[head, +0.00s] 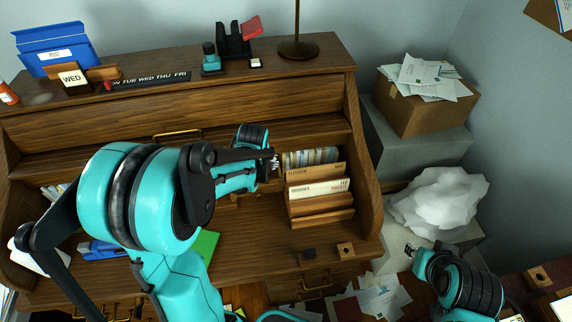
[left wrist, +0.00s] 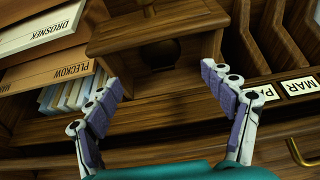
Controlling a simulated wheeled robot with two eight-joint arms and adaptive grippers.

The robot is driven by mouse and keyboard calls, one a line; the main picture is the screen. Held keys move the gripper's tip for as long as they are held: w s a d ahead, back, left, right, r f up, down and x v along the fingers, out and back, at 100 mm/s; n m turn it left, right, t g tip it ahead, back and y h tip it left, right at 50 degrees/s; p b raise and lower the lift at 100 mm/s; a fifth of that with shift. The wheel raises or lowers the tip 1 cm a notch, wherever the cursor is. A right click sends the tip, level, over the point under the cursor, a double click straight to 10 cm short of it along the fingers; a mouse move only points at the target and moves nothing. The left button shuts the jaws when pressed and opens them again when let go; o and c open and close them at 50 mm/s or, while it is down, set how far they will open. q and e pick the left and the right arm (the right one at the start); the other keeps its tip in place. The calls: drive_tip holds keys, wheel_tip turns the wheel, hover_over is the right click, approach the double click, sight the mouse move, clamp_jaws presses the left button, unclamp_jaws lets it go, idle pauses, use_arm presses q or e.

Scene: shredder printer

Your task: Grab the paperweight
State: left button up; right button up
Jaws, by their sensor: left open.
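A dark rounded object (left wrist: 160,52) sits in shadow inside a small wooden compartment in the left wrist view. It may be the paperweight, but its shape is hard to make out. My left gripper (left wrist: 170,85) is open and empty, its two fingers spread in front of that compartment and apart from the object. In the head view my left gripper (head: 274,160) reaches into the desk's back shelving, and my arm hides the compartment. My right gripper (head: 411,250) is at the lower right, beside the desk; its jaw opening is too small to judge.
A wooden letter rack (head: 320,214) with labelled folders stands right of my left gripper. The rolltop desk's right side wall (head: 358,140) rises beyond it. A small dark block (head: 308,253) and a wooden block (head: 346,250) lie near the front edge. A crumpled white bag (head: 437,200) is at right.

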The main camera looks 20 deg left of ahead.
use_arm(q)
drive_tip(key=shift+w+f, duration=0.25)
drive_tip(key=shift+f, duration=0.05)
drive_tip(key=shift+w+f, duration=0.1)
drive_tip(key=shift+f, duration=0.25)
drive_tip(key=b+x, duration=0.3)
drive_tip(key=x, duration=0.3)
drive_tip(key=shift+a+f, duration=0.15)
drive_tip(key=shift+a, duration=0.1)
drive_tip(key=shift+w+a+f, duration=0.1)
drive_tip(key=shift+a+f, duration=0.05)
drive_tip(key=shift+f, duration=0.15)
drive_tip(key=shift+r, duration=0.1)
drive_tip(key=c, duration=1.5)
